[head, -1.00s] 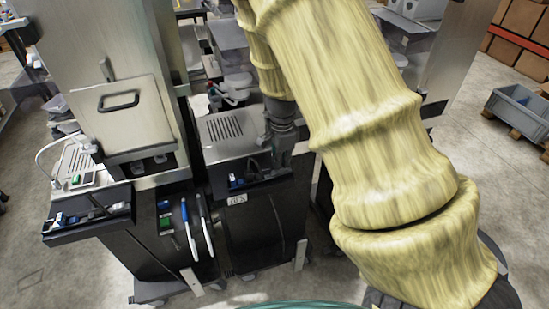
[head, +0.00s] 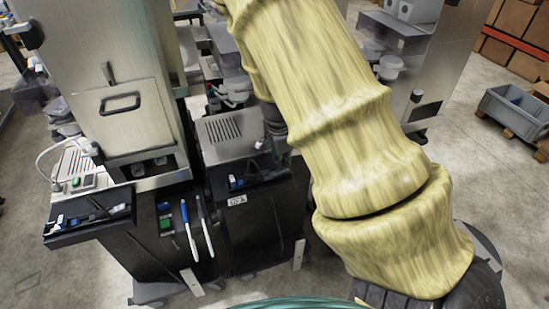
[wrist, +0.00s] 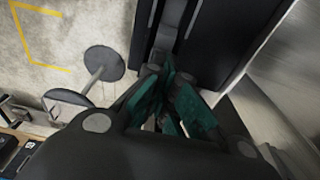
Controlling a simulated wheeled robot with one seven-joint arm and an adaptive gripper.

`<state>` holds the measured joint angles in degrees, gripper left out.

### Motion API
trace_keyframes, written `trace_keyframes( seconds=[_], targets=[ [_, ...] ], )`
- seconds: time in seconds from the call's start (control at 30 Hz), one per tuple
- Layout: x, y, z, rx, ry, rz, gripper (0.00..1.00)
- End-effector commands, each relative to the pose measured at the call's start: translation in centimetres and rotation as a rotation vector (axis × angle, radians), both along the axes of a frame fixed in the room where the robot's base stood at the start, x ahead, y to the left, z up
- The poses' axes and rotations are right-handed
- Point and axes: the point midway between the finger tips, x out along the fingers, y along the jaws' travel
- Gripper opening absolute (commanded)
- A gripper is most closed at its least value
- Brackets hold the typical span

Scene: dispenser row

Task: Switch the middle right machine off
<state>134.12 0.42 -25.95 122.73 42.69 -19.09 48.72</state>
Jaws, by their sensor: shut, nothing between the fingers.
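Several steel-and-black machines stand in a row in the head view. The left one (head: 105,60) has a handled door and a black lower front with a green switch (head: 166,226). A lower machine (head: 228,135) with a slotted top stands to its right, partly behind my arm. Another tall steel machine (head: 440,75) shows right of my arm. I cannot tell which is the middle right one, and its switch is not discernible. My gripper (wrist: 172,88) is shut and empty in the wrist view, close to dark panels (wrist: 230,35); my arm hides it in the head view.
Black trays with small items (head: 90,222) jut from the left machine. Blue and white pens (head: 188,225) hang on its front. A grey crate (head: 515,108) sits on a pallet at right. The wrist view shows open floor with yellow tape (wrist: 30,45) and grey discs (wrist: 97,62).

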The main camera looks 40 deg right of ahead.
Motion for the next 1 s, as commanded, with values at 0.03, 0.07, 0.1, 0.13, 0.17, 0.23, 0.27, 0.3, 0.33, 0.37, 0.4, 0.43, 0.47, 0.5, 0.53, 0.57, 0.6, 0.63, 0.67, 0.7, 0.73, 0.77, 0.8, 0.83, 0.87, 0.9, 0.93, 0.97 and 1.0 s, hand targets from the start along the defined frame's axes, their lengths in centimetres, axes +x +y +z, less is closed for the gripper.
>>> trace_keyframes(
  seconds=[0.03, 0.07, 0.1, 0.13, 0.17, 0.23, 0.27, 0.3, 0.33, 0.37, 0.4, 0.43, 0.47, 0.5, 0.53, 0.57, 0.6, 0.63, 0.67, 0.7, 0.73, 0.77, 0.8, 0.83, 0.87, 0.9, 0.93, 0.97, 1.0],
  targets=[
    [-0.8, -0.4, -0.8, -0.005, 0.014, -0.006, 0.00],
    [-0.8, -0.4, -0.8, -0.005, 0.014, -0.006, 0.00],
    [-0.8, -0.4, -0.8, -0.005, 0.014, -0.005, 0.00],
    [-0.8, -0.4, -0.8, -0.005, 0.014, -0.005, 0.00],
    [-0.8, -0.4, -0.8, -0.005, 0.014, -0.005, 0.00],
    [-0.8, -0.4, -0.8, -0.006, 0.013, -0.005, 0.00],
    [-0.8, -0.4, -0.7, -0.006, 0.013, -0.005, 0.00],
    [-0.8, -0.4, -0.6, -0.006, 0.013, -0.005, 0.00],
    [-0.8, -0.4, -0.5, -0.005, 0.013, -0.005, 0.00],
    [-0.8, -0.3, -0.4, -0.005, 0.013, -0.005, 0.00],
    [-0.8, -0.3, -0.1, -0.005, 0.013, -0.005, 0.00],
    [-0.7, -0.2, 0.2, -0.005, 0.012, -0.005, 0.00],
    [-0.7, -0.2, 0.4, -0.005, 0.012, -0.005, 0.00],
    [-0.7, -0.1, 0.9, -0.006, 0.011, -0.005, 0.00],
    [-0.6, 0.0, 1.2, -0.006, 0.010, -0.005, 0.00],
    [-0.6, 0.1, 1.6, -0.005, 0.009, -0.005, 0.00],
    [-0.5, 0.2, 2.1, -0.006, 0.008, -0.004, 0.00],
    [-0.4, 0.3, 2.4, -0.006, 0.006, -0.001, 0.00],
    [-0.3, 0.4, 2.6, -0.007, 0.005, 0.000, 0.00],
    [-0.2, 0.6, 3.0, -0.007, 0.005, 0.001, 0.00],
    [-0.2, 0.7, 3.3, -0.007, 0.004, 0.001, 0.00],
    [-0.1, 0.7, 3.6, -0.008, 0.003, 0.002, 0.00],
    [-0.1, 0.8, 3.9, -0.008, 0.002, 0.002, 0.00],
    [-0.1, 0.9, 4.2, -0.008, 0.002, 0.002, 0.00],
    [0.0, 0.9, 4.5, -0.008, 0.001, 0.002, 0.00],
    [0.0, 1.0, 4.9, -0.009, 0.000, 0.001, 0.00],
    [0.1, 1.0, 4.8, -0.010, -0.002, 0.002, 0.00],
    [0.1, 1.0, 5.1, -0.011, -0.004, 0.003, 0.00],
    [0.1, 1.0, 5.6, -0.010, -0.003, 0.002, 0.00]
  ],
)
